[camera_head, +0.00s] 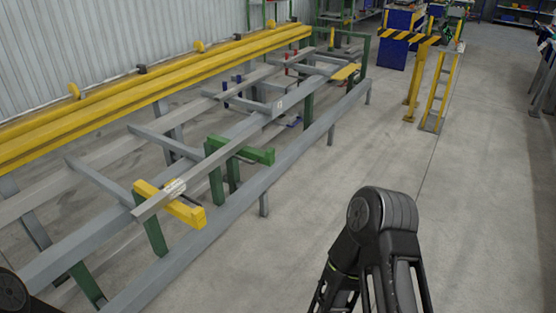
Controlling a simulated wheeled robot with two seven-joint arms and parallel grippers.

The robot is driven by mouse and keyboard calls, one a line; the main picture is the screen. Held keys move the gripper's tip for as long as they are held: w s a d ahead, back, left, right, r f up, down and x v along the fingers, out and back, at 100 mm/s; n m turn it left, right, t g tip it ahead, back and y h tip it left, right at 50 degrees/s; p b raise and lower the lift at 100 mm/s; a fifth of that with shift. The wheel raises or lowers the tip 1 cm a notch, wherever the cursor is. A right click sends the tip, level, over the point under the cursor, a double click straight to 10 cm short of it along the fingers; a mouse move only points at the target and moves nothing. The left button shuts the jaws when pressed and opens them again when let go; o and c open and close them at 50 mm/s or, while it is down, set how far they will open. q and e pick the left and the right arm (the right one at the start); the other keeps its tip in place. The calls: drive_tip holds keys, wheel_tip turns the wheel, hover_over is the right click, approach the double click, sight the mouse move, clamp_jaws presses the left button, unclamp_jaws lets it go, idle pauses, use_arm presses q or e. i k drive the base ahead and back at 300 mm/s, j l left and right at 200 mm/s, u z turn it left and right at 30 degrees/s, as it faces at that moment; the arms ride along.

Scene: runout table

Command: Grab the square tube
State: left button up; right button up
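The square tube (215,161) is a long, straight grey bar lying lengthwise over the runout table (235,202). Its near end lies across a yellow support arm (187,212), and a pale label sits on the tube close to that end. Farther along, it passes by a green support arm (258,154). The tube's far end is hard to tell from the grey frame. Black links of my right arm stand at the bottom centre-right, apart from the tube. A small part of my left arm shows at the bottom left corner. Neither gripper can be made out.
A long yellow beam (165,81) runs along the table's far left side by the corrugated wall. A yellow-and-black striped barrier (408,37) and a yellow ladder-like frame (440,90) stand behind on the right. The grey floor (480,200) right of the table is clear.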

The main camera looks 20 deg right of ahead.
sight(141, 213)
drive_tip(key=z, duration=0.15)
drive_tip(key=i+j, duration=0.2)
drive_tip(key=i, duration=0.15)
drive_tip(key=i+j, duration=0.15)
drive_tip(key=i, duration=0.2)
drive_tip(key=i+j, duration=0.2)
drive_tip(key=i, duration=0.15)
drive_tip(key=i+j+z, duration=0.15)
drive_tip(key=i+z, duration=0.15)
drive_tip(key=z, duration=1.3)
